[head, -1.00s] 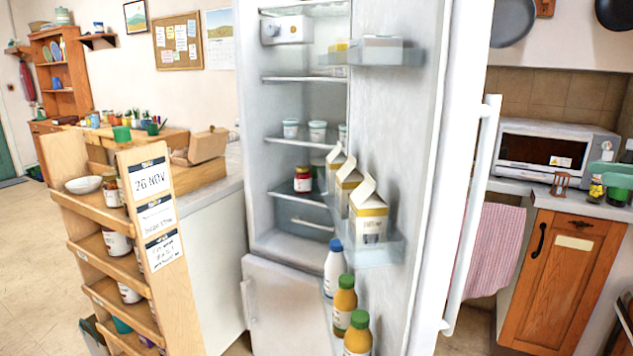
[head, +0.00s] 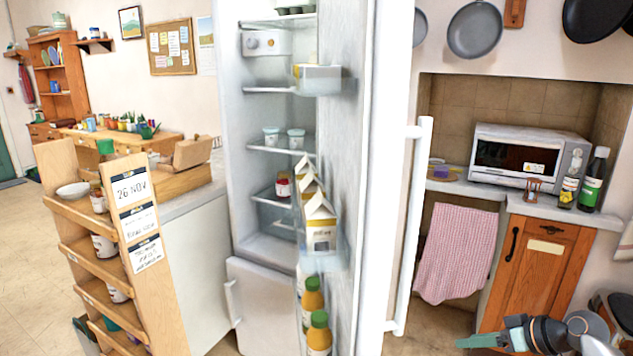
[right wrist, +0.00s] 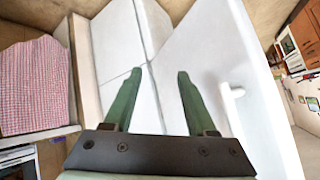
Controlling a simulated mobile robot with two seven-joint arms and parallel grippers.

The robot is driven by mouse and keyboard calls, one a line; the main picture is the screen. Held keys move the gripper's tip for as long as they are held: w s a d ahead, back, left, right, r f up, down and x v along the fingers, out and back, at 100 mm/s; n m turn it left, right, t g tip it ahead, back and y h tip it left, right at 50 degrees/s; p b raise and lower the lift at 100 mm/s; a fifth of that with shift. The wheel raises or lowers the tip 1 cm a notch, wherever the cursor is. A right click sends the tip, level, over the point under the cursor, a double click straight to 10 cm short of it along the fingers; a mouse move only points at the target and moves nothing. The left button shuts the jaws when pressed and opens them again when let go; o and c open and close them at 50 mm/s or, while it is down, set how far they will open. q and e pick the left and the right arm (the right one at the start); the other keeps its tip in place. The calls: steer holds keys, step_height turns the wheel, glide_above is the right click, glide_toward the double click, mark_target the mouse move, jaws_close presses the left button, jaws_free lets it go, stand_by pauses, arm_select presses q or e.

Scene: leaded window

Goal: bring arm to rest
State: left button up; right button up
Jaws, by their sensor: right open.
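My right gripper (head: 488,332) is low at the bottom right of the head view, in front of the orange wooden cabinet. Its dark arm links run off to the lower right corner. In the right wrist view my right gripper (right wrist: 157,82) shows two green fingers standing apart with nothing between them. White panels and a white door with a handle lie beyond the fingertips there. My left gripper is not in view.
The fridge door (head: 372,180) stands open, with cartons and bottles in its racks. A pink checked towel (head: 455,252) hangs beside the wooden cabinet (head: 541,275). Two bottles (head: 592,180) and a toaster oven (head: 517,157) stand on the counter. Floor shows at far left.

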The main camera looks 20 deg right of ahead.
steer(key=s+a+f+g+h+p, duration=0.1)
steer(key=s+a+f, duration=0.3)
steer(key=a+f, duration=0.3)
steer(key=s+a+f+g+h+p, duration=0.1)
steer(key=s+a+f+p, duration=0.1)
steer(key=s+a+f, duration=0.45)
steer(key=s+a+t+p, duration=0.1)
steer(key=s+a, duration=0.3)
steer(key=a, duration=0.4)
steer(key=s+a+n+t+p, duration=0.1)
steer(key=s+a, duration=0.4)
steer(key=a, duration=0.3)
steer(key=shift+s+f+p, duration=0.15)
steer(key=shift+s+p, duration=0.1)
steer(key=shift+p, duration=0.15)
